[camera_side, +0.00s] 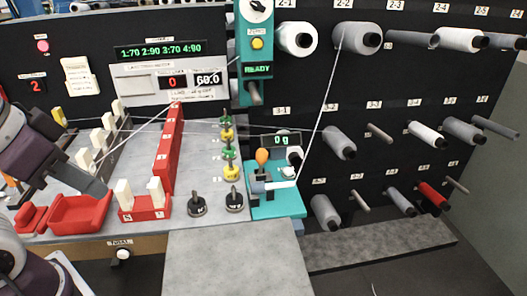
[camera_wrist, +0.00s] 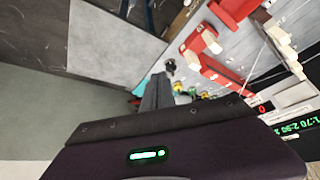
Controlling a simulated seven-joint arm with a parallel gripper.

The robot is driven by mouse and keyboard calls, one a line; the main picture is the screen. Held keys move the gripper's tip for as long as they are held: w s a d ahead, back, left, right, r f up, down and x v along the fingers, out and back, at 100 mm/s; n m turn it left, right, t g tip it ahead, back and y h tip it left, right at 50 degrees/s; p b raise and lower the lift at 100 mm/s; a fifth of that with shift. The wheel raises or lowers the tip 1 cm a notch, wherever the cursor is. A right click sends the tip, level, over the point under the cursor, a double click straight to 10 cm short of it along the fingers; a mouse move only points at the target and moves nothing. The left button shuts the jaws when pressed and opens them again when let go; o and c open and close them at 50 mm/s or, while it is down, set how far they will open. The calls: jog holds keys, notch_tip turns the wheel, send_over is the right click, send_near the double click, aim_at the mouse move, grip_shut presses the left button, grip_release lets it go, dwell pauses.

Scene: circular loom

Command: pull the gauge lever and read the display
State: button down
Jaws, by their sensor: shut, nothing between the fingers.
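The teal gauge (camera_side: 281,204) stands right of centre in the side view, with an orange-knobbed lever (camera_side: 262,158) upright on it. Its small display (camera_side: 281,140) reads 0 g in green. A white thread runs from the upper spools down to the gauge. In the wrist view only a bit of teal (camera_wrist: 140,89) shows beside my fingers, and the lever cannot be made out. My gripper (camera_wrist: 160,80) is shut and empty.
Red trays (camera_side: 80,214), a red block with white pegs (camera_side: 144,207), a tall red rail (camera_side: 167,150) and black knobs (camera_side: 197,206) stand between my gripper and the gauge. Spools (camera_side: 340,143) project from the black wall at right. A grey plate (camera_side: 238,262) in front is bare.

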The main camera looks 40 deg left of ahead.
jog(key=w+f+m+g+y, duration=0.2)
jog(key=w+f+y, duration=0.15)
jog(key=w, duration=0.95)
jog(key=w+f+m+g+y, duration=0.15)
jog(key=w+y, duration=0.35)
jog(key=w, duration=0.7)
jog(key=w+d+f+m+t+y, duration=0.1)
jog(key=w+d+f, duration=0.1)
jog(key=d, duration=0.1)
jog(key=w+d+f+m+t+y, duration=0.1)
jog(key=w+d+f, duration=0.1)
jog(key=w+d, duration=0.1)
jog(key=w+d+f+m+t+y, duration=0.1)
jog(key=w+d+f+t, duration=0.1)
jog(key=f, duration=0.1)
jog(key=shift+w+d+y, duration=0.25)
jog(key=shift+d+y, duration=0.1)
jog(key=shift+d, duration=0.05)
jog(key=d+f+m+t, duration=0.1)
jog(key=d+t, duration=0.1)
jog(key=d, duration=0.1)
jog(key=w+d+f+t, duration=0.1)
jog(key=d+f+t, duration=0.1)
jog(key=d, duration=0.1)
jog(key=d+f+m+t+y, duration=0.1)
jog(key=d+f+t, duration=0.1)
jog(key=d, duration=0.1)
jog(key=shift+w+d+f+m, duration=0.1)
jog(key=shift+w+d+m, duration=0.05)
jog(key=shift+m, duration=0.2)
